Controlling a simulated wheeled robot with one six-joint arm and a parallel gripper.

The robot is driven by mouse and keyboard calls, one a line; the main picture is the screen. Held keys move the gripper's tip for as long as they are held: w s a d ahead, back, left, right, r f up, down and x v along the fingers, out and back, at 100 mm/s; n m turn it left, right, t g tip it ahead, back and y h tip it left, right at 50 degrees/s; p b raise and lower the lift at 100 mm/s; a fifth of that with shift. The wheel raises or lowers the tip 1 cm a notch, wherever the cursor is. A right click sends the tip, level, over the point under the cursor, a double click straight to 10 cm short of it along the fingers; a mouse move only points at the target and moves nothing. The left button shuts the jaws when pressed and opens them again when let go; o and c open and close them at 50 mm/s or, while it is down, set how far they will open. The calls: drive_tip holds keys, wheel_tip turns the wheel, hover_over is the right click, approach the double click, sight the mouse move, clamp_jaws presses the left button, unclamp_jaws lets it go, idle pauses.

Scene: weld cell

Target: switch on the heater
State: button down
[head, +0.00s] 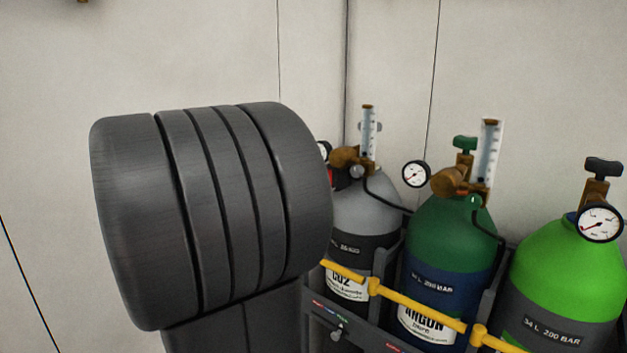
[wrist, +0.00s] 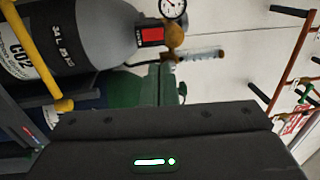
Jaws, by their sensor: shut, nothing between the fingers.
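The heater looks to be the small black box with a red face (wrist: 151,36) on the regulator of the grey CO2 cylinder (wrist: 92,40). In the head view the heater (head: 331,178) is a small patch of red and black, partly hidden behind the big dark arm link. Whether its switch is on or off cannot be read. My gripper (wrist: 165,120) shows as a dark body with a green light across the bottom of the wrist view.
Beside the CO2 cylinder stand a dark green argon cylinder (head: 450,235) and a bright green cylinder (head: 565,270), with gauges and valves on top. A yellow bar (head: 420,309) crosses their front. Brown pipework (wrist: 288,70) shows at the right of the wrist view.

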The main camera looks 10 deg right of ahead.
drive_tip(key=p+x, duration=0.2)
drive_tip(key=x, duration=1.2)
drive_tip(key=shift+p, duration=0.3)
drive_tip(key=shift+d+r, duration=0.1)
drive_tip(key=shift+d, duration=0.05)
